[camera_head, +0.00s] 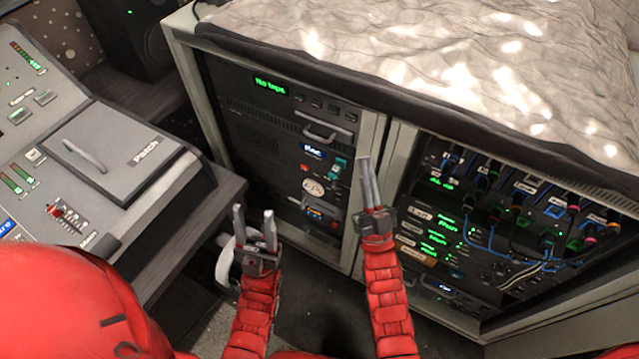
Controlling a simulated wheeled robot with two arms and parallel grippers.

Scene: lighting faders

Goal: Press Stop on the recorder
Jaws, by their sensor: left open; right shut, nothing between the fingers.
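The recorder (285,110) sits in the left bay of the rack, with a green display reading "No tape" and a row of small dark buttons beside it. The button labels are too small to read, so I cannot tell which is Stop. My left gripper (254,222) is open and empty, low in front of the rack's left bay. My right gripper (366,170) is shut and empty, its fingers pointing up in front of the post between the two bays, below and right of the recorder. It appears apart from the buttons.
A mixing desk (60,210) with a "Patch" lid (110,150) stands at left. The right rack bay (500,215) holds plugged cables. A crumpled cover (430,50) lies on the rack top. A white looped object (224,262) is beside my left gripper. Floor shows between desk and rack.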

